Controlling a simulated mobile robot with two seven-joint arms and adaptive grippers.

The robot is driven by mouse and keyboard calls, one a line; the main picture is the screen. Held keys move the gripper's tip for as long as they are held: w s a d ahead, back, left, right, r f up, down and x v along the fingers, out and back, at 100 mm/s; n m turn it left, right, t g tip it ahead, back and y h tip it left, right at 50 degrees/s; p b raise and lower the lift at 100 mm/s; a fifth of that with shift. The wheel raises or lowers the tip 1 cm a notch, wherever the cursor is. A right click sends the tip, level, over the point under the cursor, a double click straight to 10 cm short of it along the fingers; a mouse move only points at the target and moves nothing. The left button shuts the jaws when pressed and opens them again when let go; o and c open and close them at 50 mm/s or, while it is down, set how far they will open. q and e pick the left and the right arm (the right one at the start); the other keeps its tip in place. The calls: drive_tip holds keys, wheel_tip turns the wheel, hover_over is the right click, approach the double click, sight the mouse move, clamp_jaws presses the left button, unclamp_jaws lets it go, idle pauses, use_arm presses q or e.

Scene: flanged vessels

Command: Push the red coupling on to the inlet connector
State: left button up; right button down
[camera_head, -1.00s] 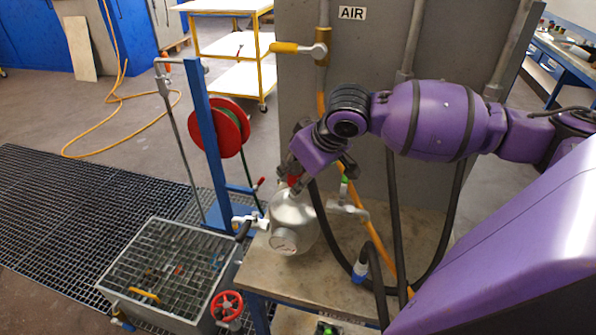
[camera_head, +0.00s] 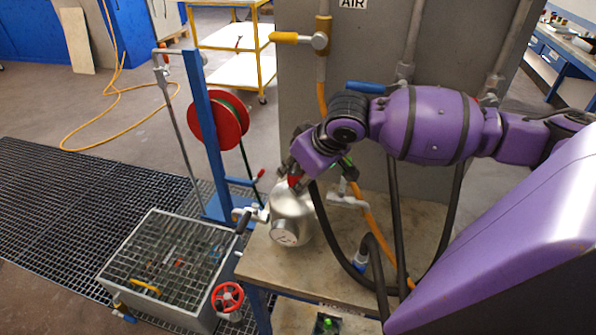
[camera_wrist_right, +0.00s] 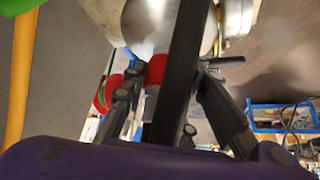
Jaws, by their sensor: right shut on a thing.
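My right gripper (camera_head: 296,180) is shut on the red coupling (camera_head: 294,182), just above the top of the silver flanged vessel (camera_head: 291,210). In the right wrist view, the coupling (camera_wrist_right: 155,70) shows between the dark fingers (camera_wrist_right: 172,90), close against the vessel's rounded metal (camera_wrist_right: 152,25). A black hose (camera_wrist_right: 183,60) crosses in front and hides part of the coupling. The inlet connector is hidden by the gripper and coupling, so I cannot tell whether the coupling is seated on it. My left gripper is not in view.
The vessel stands on a worn bench (camera_head: 265,262) before a grey panel (camera_head: 340,60). Black hoses (camera_head: 330,240) and an orange hose (camera_head: 376,235) hang close right of it. A blue post with a red reel (camera_head: 222,122) and a grated sink (camera_head: 165,265) stand left.

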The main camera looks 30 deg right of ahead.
drive_tip(key=c, duration=1.7)
unclamp_jaws()
drive_tip(key=shift+f, duration=0.1)
drive_tip(key=shift+c, duration=0.2)
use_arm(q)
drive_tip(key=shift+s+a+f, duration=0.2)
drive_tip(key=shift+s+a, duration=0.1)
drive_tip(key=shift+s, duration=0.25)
use_arm(e)
drive_tip(key=o, duration=0.4)
drive_tip(key=shift+s+r, duration=0.1)
drive_tip(key=shift+r, duration=0.1)
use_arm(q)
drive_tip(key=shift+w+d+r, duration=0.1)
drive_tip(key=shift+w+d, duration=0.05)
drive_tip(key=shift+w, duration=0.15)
use_arm(e)
drive_tip(key=a+v, duration=0.1)
drive_tip(key=v, duration=1)
drive_tip(key=shift+s+d+r, duration=0.15)
drive_tip(key=shift+d+r, duration=0.1)
drive_tip(key=shift+d, duration=0.25)
